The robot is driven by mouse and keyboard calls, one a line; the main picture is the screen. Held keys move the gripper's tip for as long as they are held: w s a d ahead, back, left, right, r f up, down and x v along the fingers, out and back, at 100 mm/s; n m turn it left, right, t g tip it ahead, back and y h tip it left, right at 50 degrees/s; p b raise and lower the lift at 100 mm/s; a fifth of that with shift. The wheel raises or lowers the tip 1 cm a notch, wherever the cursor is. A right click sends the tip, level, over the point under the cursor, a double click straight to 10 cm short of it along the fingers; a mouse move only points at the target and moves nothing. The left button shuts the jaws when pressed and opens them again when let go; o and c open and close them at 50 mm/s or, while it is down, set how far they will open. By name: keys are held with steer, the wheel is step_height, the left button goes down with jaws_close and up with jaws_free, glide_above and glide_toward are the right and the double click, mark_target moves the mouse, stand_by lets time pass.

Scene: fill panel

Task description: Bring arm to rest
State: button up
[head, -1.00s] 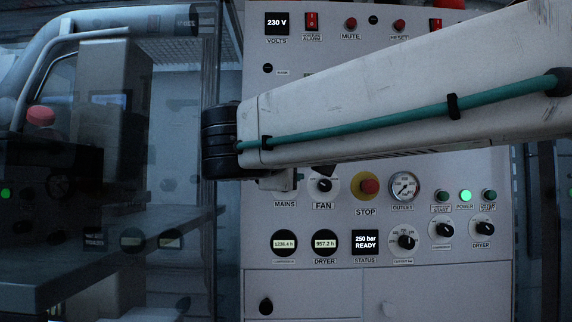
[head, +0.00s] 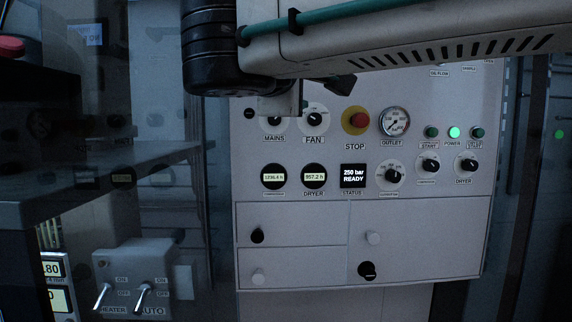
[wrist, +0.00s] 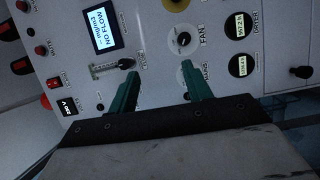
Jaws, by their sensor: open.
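My arm (head: 400,45), pale with a teal cable, crosses the top of the head view in front of the control panel (head: 300,221). In the wrist view, my gripper (wrist: 160,74) has two teal fingers spread apart, with nothing held between them. A slider-like control with a dark knob (wrist: 126,64) shows just beyond the fingertips. I cannot tell whether a finger touches the panel. In the head view the arm hides the panel's upper part and crowds the MAINS switch (head: 274,121).
The panel carries a red STOP button (head: 360,120), an OUTLET gauge (head: 394,122) and a status display reading 250 bar READY (head: 353,176). A grey box with two toggle switches (head: 130,270) stands at lower left. A dark shelf (head: 90,182) juts in from the left.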

steer(key=s+d+f+m+g, duration=0.1)
steer(key=s+d+f+g, duration=0.15)
steer(key=f, duration=0.45)
steer(key=s+d+f+g+y, duration=0.1)
steer(key=d+f+g, duration=0.2)
steer(key=f, duration=0.4)
steer(key=s+d+f+m+g, duration=0.1)
steer(key=d+f+g, duration=0.2)
steer(key=f, duration=0.4)
steer(key=s+d+f+m+g+y, duration=0.5)
steer(key=s+d+f+m+g, duration=0.2)
steer(key=s+d+f+m, duration=0.4)
steer(key=s+d+f, duration=0.3)
steer(key=s+f, duration=0.2)
steer(key=s, duration=0.1)
steer(key=shift+d+f+m, duration=0.3)
steer(key=shift+d, duration=0.1)
steer(key=shift+s, duration=0.1)
steer(key=shift+s+r, duration=0.1)
steer(key=shift+s, duration=0.05)
